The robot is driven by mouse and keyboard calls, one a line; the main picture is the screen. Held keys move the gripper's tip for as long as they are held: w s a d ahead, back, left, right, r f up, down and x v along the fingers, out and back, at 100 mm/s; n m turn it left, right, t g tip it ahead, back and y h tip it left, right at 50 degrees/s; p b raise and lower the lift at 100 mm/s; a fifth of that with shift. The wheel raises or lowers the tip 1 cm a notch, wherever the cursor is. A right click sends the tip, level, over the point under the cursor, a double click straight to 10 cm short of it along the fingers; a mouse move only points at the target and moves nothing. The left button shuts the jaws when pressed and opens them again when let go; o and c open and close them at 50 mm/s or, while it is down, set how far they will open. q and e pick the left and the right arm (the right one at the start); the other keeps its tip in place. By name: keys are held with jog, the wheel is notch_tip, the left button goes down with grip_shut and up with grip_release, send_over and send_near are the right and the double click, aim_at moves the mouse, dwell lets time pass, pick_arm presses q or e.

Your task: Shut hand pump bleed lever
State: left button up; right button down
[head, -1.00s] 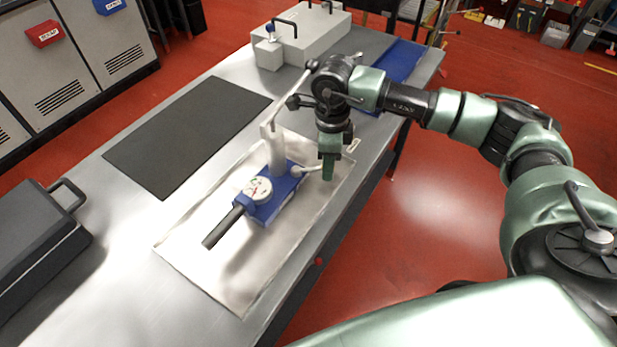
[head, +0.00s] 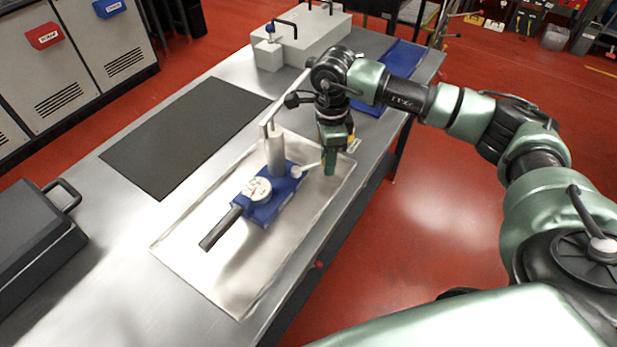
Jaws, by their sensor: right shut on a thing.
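The hand pump (head: 285,196) has a blue body, a round white gauge (head: 257,189), a dark grip pointing toward the lower left and a pale upright cylinder (head: 276,155). A long pale pump handle (head: 291,97) runs from the cylinder's top toward the upper right, partly behind my right arm. The bleed lever (head: 309,167) is a thin pale rod sticking out from the pump's right side. My right gripper (head: 330,166) points down at its outer end and is shut on it; the fingers hide the lever's tip. My left gripper is out of view.
The pump lies in a shallow pale tray (head: 225,298) on a metal bench. A dark mat (head: 185,135) lies left of it, and a black case (head: 35,240) stands at the near left.

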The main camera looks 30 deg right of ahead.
jog(key=shift+w+d+n+b, duration=0.15)
jog(key=shift+w+n+b, duration=0.65)
jog(key=shift+n, duration=0.4)
jog(key=shift+w, duration=0.1)
jog(key=c, duration=1.2)
grip_release()
jog(key=shift+o, duration=0.2)
notch_tip(320, 180, up, 7)
jog(key=p, duration=0.4)
